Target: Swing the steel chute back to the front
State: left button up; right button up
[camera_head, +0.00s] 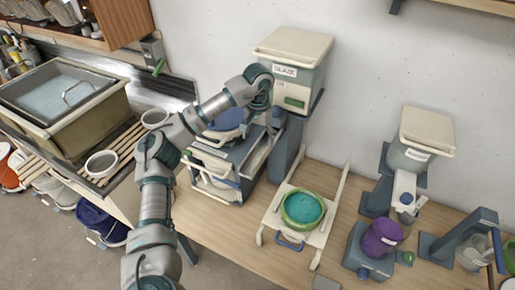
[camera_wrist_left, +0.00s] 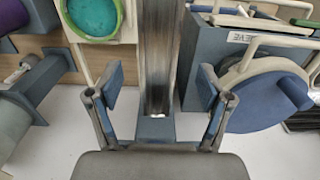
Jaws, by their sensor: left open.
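A shiny steel channel (camera_wrist_left: 158,60), which looks like the chute, runs up the middle of the left wrist view, above a small blue block (camera_wrist_left: 155,128). I cannot pick the channel out clearly in the head view. My left gripper (camera_wrist_left: 162,95) is open, with one finger on each side of the channel's lower end and a gap on both sides. In the head view my left gripper (camera_head: 262,92) is below the glaze bucket (camera_head: 294,68), and my own wrist hides part of it. My right gripper is not in view.
A green-rimmed bowl (camera_head: 302,209) of teal glaze sits on a pale frame right of the blue post (camera_head: 286,148). A blue rack (camera_head: 225,170) with a sieve (camera_wrist_left: 265,95) is close on the other side. A purple pot (camera_head: 382,238) stands farther right.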

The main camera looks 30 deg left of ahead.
pick_arm(q)
notch_tip(320, 180, up, 4)
jog(key=shift+a+r, duration=0.1)
jog(key=shift+r, duration=0.1)
jog(key=shift+w, duration=0.1)
dwell(0.4)
